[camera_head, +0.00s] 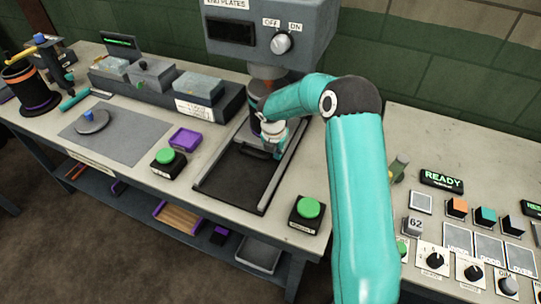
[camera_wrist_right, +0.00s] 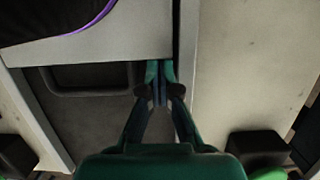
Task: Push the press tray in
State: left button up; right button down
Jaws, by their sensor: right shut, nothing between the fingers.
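The press tray (camera_wrist_right: 110,42) is a light grey plate in the right wrist view, with a dark handle (camera_wrist_right: 90,90) at its front edge. In the head view the dark handle (camera_head: 258,151) shows low in front of the press (camera_head: 255,35). My right gripper (camera_wrist_right: 160,72) is shut and empty, its fingertips at the tray's front edge, right of the handle. Whether they touch is hard to tell. In the head view my right gripper (camera_head: 271,140) is partly hidden by its own arm. A dark sleeve (camera_head: 258,95) stands under the press head. My left gripper is out of view.
The dark tray bed (camera_head: 236,180) between two rails is bare in front. Green-button boxes stand on either side, one left (camera_head: 168,162) and one right (camera_head: 307,213). A purple tray (camera_head: 185,140) lies left. A READY display (camera_head: 441,180) and knobs are at right.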

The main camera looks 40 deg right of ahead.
jog(key=shift+d+r, duration=0.15)
jog(key=shift+d, duration=0.2)
jog(key=shift+a, duration=0.1)
jog(key=shift+a+b, duration=0.3)
jog(key=a, duration=0.1)
jog(key=s+a+b, duration=0.1)
jog(key=a, duration=0.1)
jog(key=shift+s+a+r, duration=0.15)
jog(key=shift+s+a, duration=0.1)
jog(key=shift+a, duration=0.1)
jog(key=v, duration=0.9)
jog(key=shift+b, duration=0.45)
